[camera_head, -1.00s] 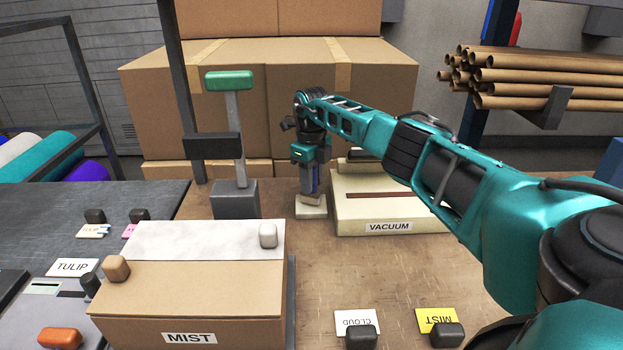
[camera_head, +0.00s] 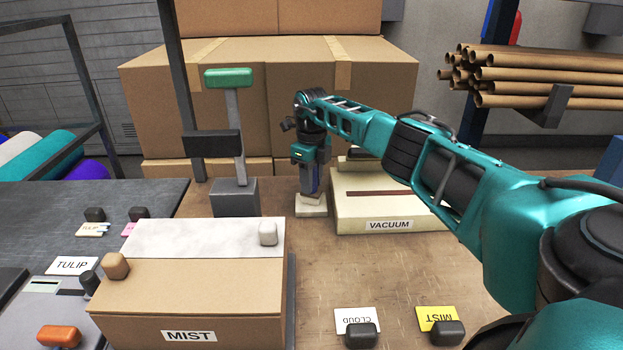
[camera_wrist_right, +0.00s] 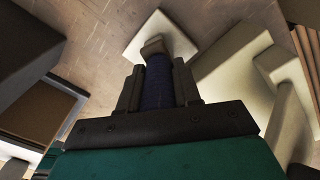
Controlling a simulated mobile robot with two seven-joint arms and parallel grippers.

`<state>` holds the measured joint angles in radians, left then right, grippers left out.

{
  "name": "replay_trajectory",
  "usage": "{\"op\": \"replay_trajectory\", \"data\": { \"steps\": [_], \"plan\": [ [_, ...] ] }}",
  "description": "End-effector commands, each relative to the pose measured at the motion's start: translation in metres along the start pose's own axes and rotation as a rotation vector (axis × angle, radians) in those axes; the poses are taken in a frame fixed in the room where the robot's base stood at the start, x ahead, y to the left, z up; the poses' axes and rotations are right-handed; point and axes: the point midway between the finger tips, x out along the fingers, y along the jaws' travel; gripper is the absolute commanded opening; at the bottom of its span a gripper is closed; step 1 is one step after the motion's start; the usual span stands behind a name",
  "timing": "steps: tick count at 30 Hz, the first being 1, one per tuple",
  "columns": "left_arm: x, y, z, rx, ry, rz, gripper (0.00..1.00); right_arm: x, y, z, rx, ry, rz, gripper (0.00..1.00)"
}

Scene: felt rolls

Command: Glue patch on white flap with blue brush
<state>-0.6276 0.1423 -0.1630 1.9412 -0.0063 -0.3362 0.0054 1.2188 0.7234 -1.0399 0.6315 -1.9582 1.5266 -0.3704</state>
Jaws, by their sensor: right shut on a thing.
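My right gripper (camera_head: 312,184) is pointed down at the middle back of the table. It is shut on the blue brush, whose dark blue handle (camera_wrist_right: 159,82) shows between the fingers in the right wrist view. The brush's pale tip (camera_wrist_right: 154,45) is over a small cream block (camera_head: 311,206); I cannot tell whether it is in or on it. The white flap (camera_head: 200,238) lies on top of the cardboard box labelled MIST (camera_head: 188,305), at the left front. A tan knob and a pale knob sit at its ends. No glue patch is discernible on the flap. My left gripper is not in view.
A cream box labelled VACUUM (camera_head: 388,212) stands right of my right gripper. A grey stand with a green handle (camera_head: 228,78) rises behind the flap. CLOUD (camera_head: 355,316) and MIST (camera_head: 437,318) cards lie at the front. The brown table between is clear.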

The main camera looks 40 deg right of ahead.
Motion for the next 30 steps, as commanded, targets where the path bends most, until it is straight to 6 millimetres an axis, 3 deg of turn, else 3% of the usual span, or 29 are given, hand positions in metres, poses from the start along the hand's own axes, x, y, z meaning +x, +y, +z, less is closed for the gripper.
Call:
{"op": "replay_trajectory", "data": {
  "steps": [16, 30],
  "plan": [
    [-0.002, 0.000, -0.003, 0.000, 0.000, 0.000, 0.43, -0.002, 0.001, 0.000, -0.001, 0.003, 0.001, 0.02],
    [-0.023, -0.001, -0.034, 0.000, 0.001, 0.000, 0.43, -0.048, 0.000, 0.000, -0.001, -0.001, 0.000, 0.02]
  ]
}}
